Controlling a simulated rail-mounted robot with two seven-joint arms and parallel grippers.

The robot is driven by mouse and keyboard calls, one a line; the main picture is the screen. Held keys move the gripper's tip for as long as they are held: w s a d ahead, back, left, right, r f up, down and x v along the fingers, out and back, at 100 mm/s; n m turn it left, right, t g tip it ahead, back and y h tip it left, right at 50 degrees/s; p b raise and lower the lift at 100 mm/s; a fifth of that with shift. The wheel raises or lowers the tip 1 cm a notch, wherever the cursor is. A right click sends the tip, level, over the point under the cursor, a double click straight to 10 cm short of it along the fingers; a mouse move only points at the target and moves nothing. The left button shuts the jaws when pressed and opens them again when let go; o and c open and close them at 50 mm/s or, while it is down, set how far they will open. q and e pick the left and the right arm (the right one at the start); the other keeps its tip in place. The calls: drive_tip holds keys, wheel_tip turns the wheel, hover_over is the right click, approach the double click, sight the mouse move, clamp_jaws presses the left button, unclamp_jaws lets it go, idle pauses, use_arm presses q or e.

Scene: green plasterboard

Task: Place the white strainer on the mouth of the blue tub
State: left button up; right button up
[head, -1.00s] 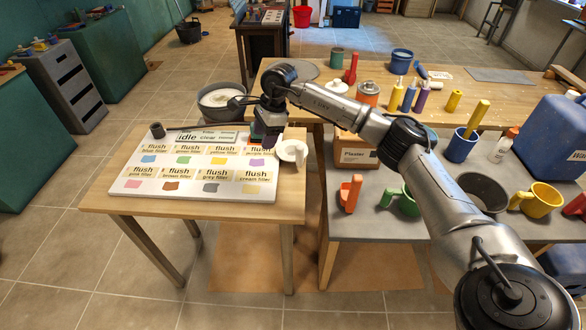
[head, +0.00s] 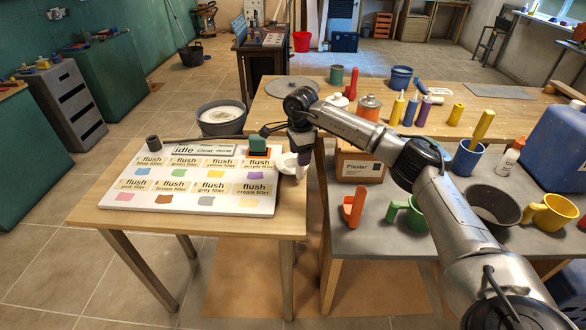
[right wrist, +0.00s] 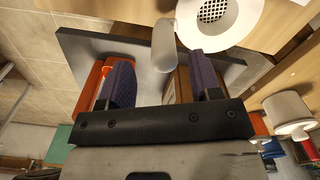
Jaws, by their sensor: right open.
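The white strainer (head: 287,164) lies at the right edge of the left table, beside the flush board. In the right wrist view its perforated bowl (right wrist: 216,14) is at the top, with its pale handle (right wrist: 163,45) pointing toward the fingers. My right gripper (head: 299,150) is over the strainer. In the right wrist view its two dark fingers (right wrist: 164,78) are apart, with nothing gripped; the handle end lies near the gap between them. The blue tub (head: 401,78) stands upright on the back bench, apart from my gripper. My left gripper is out of view.
A green and orange object (head: 257,149) is at the board's upper right. The flush board (head: 140,201) covers much of the left table. Bottles (head: 411,108), a blue mug (head: 466,157) and a plaster box (head: 359,168) stand to the right.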

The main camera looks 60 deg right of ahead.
drive_tip(key=b, duration=0.2)
hover_over(299, 178)
drive_tip(key=f, duration=0.5)
drive_tip(key=shift+w+d, duration=0.3)
drive_tip(key=shift+d, duration=0.1)
drive_tip(key=shift+f, duration=0.15)
drive_tip(key=shift+c, duration=0.4)
drive_tip(key=c, duration=0.6)
clamp_jaws()
